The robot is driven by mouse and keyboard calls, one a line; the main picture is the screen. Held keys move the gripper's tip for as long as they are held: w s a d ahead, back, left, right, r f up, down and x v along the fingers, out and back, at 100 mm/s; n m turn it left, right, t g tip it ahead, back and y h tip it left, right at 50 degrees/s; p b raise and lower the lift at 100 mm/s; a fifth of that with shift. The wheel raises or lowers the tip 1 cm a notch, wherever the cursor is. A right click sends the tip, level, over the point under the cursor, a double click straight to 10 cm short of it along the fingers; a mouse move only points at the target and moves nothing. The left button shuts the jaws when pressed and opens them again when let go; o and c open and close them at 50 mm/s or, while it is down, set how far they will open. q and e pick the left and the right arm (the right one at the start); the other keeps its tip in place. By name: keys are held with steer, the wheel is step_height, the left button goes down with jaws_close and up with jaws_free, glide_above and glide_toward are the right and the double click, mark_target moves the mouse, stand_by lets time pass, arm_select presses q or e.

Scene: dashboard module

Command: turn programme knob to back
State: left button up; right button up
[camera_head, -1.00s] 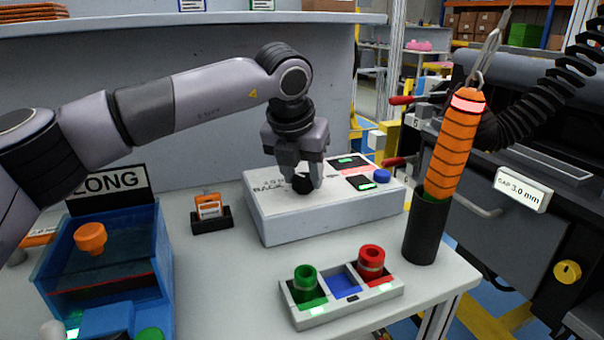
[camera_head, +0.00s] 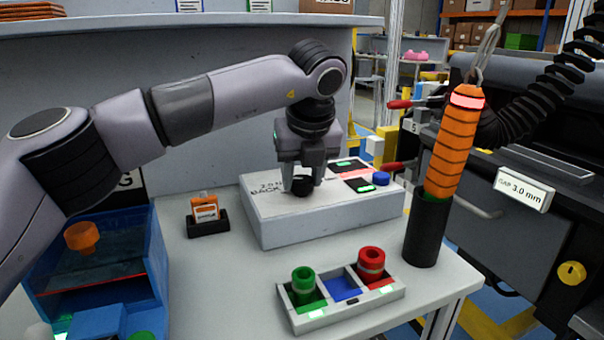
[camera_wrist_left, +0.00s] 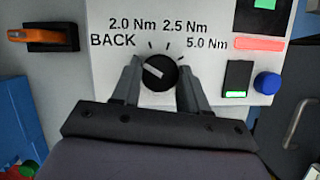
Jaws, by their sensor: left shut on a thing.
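The programme knob (camera_wrist_left: 160,74) is a black round dial with a pale pointer bar, on the top of a white control box (camera_head: 330,224). In the left wrist view the bar points left and slightly up, toward the BACK side of the printed scale, which also reads 2.0, 2.5 and 5.0 Nm. My left gripper (camera_head: 302,187) comes down on the knob from above. Its two fingers stand on either side of the knob and are shut on it. In the head view the fingers partly hide the knob. My right gripper is not in view.
A blue button (camera_head: 381,179) and small lit displays sit on the box's right side. In front stands a tray (camera_head: 343,311) with a green and a red cylinder. An orange tool (camera_head: 455,150) stands in a black holder at right. A blue bin (camera_head: 158,250) is at left.

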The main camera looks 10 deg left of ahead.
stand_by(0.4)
arm_select(q)
steer(key=o, duration=1)
steer(key=shift+r, duration=0.15)
steer(key=v, duration=0.7)
steer(key=shift+p, duration=0.3)
